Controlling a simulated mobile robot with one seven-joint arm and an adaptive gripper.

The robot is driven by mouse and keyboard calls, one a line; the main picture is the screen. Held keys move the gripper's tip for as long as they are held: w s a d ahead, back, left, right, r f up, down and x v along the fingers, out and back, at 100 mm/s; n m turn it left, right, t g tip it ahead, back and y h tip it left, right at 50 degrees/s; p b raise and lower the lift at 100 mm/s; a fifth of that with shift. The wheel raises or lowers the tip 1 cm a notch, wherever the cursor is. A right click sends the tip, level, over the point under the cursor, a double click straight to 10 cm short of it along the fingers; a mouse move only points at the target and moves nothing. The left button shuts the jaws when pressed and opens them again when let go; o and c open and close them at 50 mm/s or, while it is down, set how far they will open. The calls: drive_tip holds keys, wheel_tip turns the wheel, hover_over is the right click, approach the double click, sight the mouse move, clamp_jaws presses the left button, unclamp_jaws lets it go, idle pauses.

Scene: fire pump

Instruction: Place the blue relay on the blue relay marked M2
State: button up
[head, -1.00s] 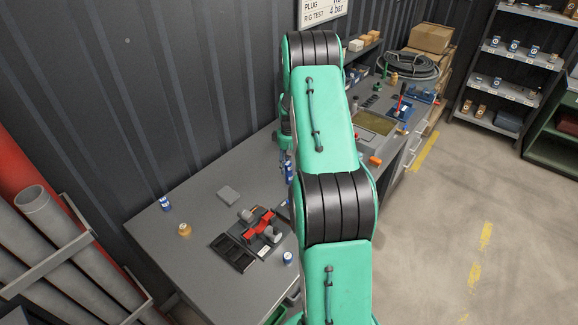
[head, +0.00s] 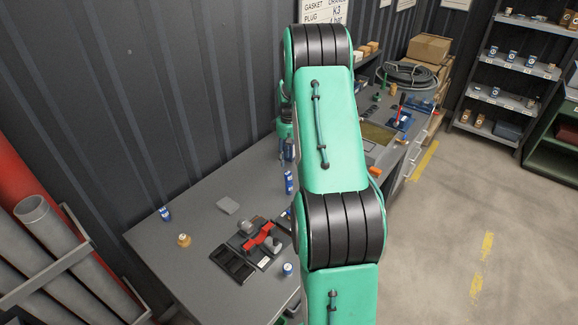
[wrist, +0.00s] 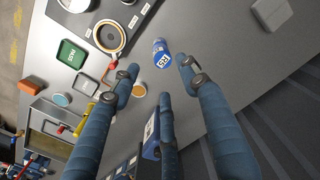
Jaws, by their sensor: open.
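A blue relay (wrist: 162,52) with a round, lettered blue top lies between and just beyond my fingertips in the wrist view; its mark looks like R3 but is small. It also shows in the head view (head: 289,182), upright beside my arm. My gripper (wrist: 160,80) has its blue fingers spread, with nothing held between them. Two more blue relays stand on the bench in the head view, one near the wall (head: 165,214) and one by the front edge (head: 288,269). Their marks are too small to read, so I cannot tell which is M2. My arm hides part of the bench.
A dark tray (head: 232,264) and a red-handled fixture (head: 262,237) stand on the near bench. An orange-brown cylinder (head: 184,240) and a grey block (head: 228,206) stand nearby. A green tray (wrist: 72,53) shows in the wrist view. Bare bench lies around the block.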

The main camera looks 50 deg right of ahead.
drive_tip(key=shift+r, duration=0.9)
drive_tip(key=s+a+r+t+h, duration=0.1)
drive_tip(key=a+r, duration=1.1)
drive_tip(key=a, duration=0.3)
drive_tip(key=a+r+t, duration=0.1)
drive_tip(key=a+r, duration=1.1)
drive_tip(key=a, duration=0.3)
drive_tip(key=s+a+r+n+t, duration=0.1)
drive_tip(key=s+a+r, duration=0.2)
drive_tip(key=s+a, duration=0.3)
drive_tip(key=s+a+r+t, duration=0.1)
drive_tip(key=s+a+r, duration=0.15)
drive_tip(key=a, duration=0.65)
drive_tip(key=s+a, duration=0.5)
drive_tip(key=s, duration=0.3)
drive_tip(key=s+a+f+t+y, duration=0.1)
drive_tip(key=s+a, duration=0.5)
drive_tip(key=s, duration=0.1)
drive_tip(key=shift+s+f+n+t, duration=0.15)
drive_tip(key=shift+s+n+t, duration=0.15)
drive_tip(key=shift+s+n, duration=0.1)
